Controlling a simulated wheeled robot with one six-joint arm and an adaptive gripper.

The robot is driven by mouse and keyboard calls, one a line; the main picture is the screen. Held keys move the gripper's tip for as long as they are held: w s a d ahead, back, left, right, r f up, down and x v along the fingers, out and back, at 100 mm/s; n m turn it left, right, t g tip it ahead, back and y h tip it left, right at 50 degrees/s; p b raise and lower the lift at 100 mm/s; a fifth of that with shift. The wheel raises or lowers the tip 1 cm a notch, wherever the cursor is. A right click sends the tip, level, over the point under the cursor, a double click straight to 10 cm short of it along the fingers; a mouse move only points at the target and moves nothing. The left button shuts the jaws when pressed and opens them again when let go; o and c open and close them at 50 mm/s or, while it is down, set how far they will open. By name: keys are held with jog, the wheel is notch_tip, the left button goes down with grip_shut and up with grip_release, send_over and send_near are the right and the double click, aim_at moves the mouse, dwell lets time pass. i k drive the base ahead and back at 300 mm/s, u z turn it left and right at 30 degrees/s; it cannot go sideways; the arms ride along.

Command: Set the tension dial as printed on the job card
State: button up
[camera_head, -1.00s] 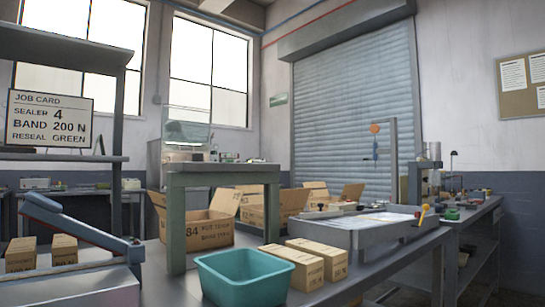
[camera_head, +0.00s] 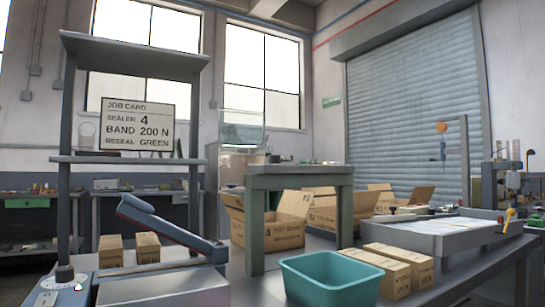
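The job card (camera_head: 162,106) hangs on the grey shelf unit at left, facing me. It reads SEALER 4, BAND 200 N, RESEAL GREEN. A dial (camera_head: 65,274) with a dark knob on a pale round plate sits at the lower left, on the front left of a bench-top device. Its scale marks and pointer are too small to read. The device has a long blue-grey lever arm (camera_head: 172,229) slanting down to the right over a pale block (camera_head: 162,288). Whether this device is the sealer is not labelled. My gripper is not in view.
Two small cartons (camera_head: 147,247) stand behind the lever. A teal bin (camera_head: 330,280) stands at front centre, with two long cartons (camera_head: 401,262) right of it. A green-grey stand (camera_head: 255,225) and open cardboard boxes (camera_head: 291,232) are behind. A grey tray (camera_head: 440,240) lies at right.

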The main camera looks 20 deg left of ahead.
aim_at(271, 159)
jog(key=k, duration=0.4)
jog(key=u, duration=0.8)
